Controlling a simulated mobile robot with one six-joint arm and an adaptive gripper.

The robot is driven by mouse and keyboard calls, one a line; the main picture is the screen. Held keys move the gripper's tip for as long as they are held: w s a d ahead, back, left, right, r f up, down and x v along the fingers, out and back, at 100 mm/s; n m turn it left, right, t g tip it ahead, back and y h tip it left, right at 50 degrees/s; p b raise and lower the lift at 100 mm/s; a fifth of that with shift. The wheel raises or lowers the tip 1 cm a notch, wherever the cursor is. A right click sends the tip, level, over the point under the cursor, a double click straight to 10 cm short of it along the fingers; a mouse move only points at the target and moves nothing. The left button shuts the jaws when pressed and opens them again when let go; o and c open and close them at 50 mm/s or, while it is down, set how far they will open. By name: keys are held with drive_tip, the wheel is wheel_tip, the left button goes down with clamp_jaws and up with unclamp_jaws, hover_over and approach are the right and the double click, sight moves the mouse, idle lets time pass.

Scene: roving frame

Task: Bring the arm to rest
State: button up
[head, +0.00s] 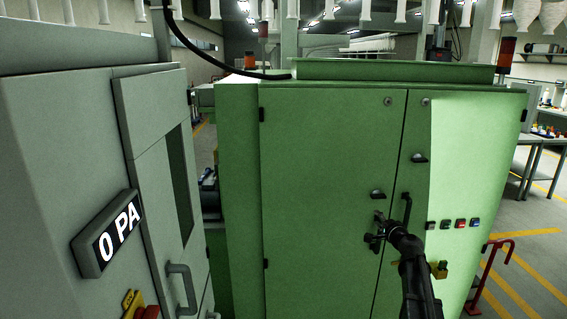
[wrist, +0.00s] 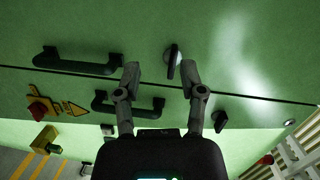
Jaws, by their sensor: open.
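My gripper (head: 376,230) is in front of the green cabinet (head: 310,200), near its door handles, with my dark arm rising from the bottom of the head view. In the wrist view, the two fingers of my gripper (wrist: 158,72) are spread apart and hold nothing. A black turn latch (wrist: 172,62) shows between the fingertips, close to the right one; I cannot tell whether they touch. A black bar handle (wrist: 78,60) lies to the left, and a second bar handle (wrist: 128,103) is partly hidden behind the left finger. The cabinet doors appear closed.
A grey machine (head: 60,150) with a "0 PA" display (head: 107,233) stands close on the left. Push buttons (head: 453,224) and a red rail (head: 490,270) are to the right of my arm. Open floor with yellow lines (head: 525,285) lies on the right.

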drive_tip(key=s+a+f+n+g+y, duration=0.1)
drive_tip(key=s+a+f+n+g, duration=0.35)
drive_tip(key=s+a, duration=0.3)
drive_tip(key=s+a+f+n+g+y, duration=0.2)
drive_tip(key=s+a+f+n+g, duration=0.3)
drive_tip(key=a, duration=0.4)
drive_tip(key=s+f+n+g+h, duration=0.2)
drive_tip(key=s+f+g+h, duration=0.1)
drive_tip(key=s, duration=0.7)
drive_tip(key=s+a+f+n+g+h, duration=0.1)
drive_tip(key=s+f+n+g+h, duration=0.1)
drive_tip(key=s, duration=0.9)
wheel_tip(320, 180, down, 2)
drive_tip(key=shift+s+a+f+g+h, duration=0.15)
drive_tip(key=shift+s+a+g+h, duration=0.15)
drive_tip(key=shift+g+h, duration=0.65)
drive_tip(key=shift+n, duration=0.25)
